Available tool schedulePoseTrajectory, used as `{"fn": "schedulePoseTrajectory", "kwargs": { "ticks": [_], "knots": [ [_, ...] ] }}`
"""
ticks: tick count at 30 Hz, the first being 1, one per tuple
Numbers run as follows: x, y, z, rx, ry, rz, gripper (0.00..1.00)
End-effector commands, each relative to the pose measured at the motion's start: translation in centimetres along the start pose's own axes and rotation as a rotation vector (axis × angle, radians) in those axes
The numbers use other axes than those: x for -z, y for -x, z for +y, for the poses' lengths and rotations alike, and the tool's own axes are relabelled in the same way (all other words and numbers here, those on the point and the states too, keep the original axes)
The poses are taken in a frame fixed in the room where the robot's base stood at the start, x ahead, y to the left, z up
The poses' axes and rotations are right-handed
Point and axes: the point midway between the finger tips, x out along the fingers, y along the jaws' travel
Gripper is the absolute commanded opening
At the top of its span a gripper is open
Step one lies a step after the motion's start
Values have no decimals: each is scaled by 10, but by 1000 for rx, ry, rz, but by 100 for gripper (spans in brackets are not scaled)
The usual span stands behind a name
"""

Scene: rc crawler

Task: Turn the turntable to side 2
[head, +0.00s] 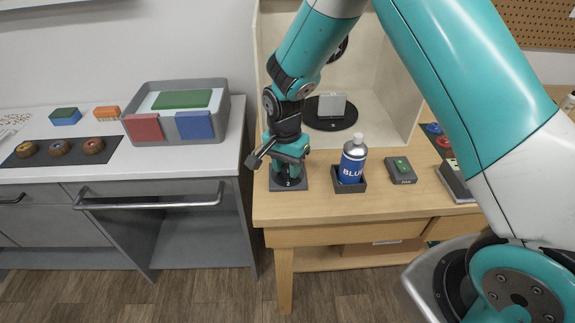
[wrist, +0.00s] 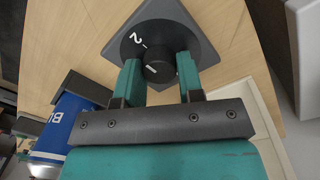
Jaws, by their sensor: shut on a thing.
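The turntable (head: 331,124) is a dark round disc inside a pale open-fronted booth, with a light grey block (head: 332,104) standing on it. In front, at the table's left edge, sits a dark control dial (head: 289,184) on a square base. The wrist view shows its black knob (wrist: 159,66) and a white 2 with a tick mark on its face. My gripper (head: 287,163) points down over the dial; its two teal fingers (wrist: 160,76) stand on either side of the knob, shut on it. The exact direction of the knob's pointer is hard to tell.
A blue-labelled spray can (head: 353,160) stands in a dark holder just right of the dial. A grey box with a green button (head: 400,170) is further right. The booth wall (head: 268,50) rises behind my gripper. A grey counter with a bin (head: 178,127) lies left, across a gap.

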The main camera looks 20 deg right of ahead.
Motion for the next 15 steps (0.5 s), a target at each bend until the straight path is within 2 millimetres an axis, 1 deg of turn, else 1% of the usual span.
{"fn": "schedulePoseTrajectory", "kwargs": {
  "ticks": [6, 15],
  "knots": [
    [1, 1, -1, 3, -33, 1, 11],
    [1, 1, -1, 2, -36, 1, 11]
  ]
}}
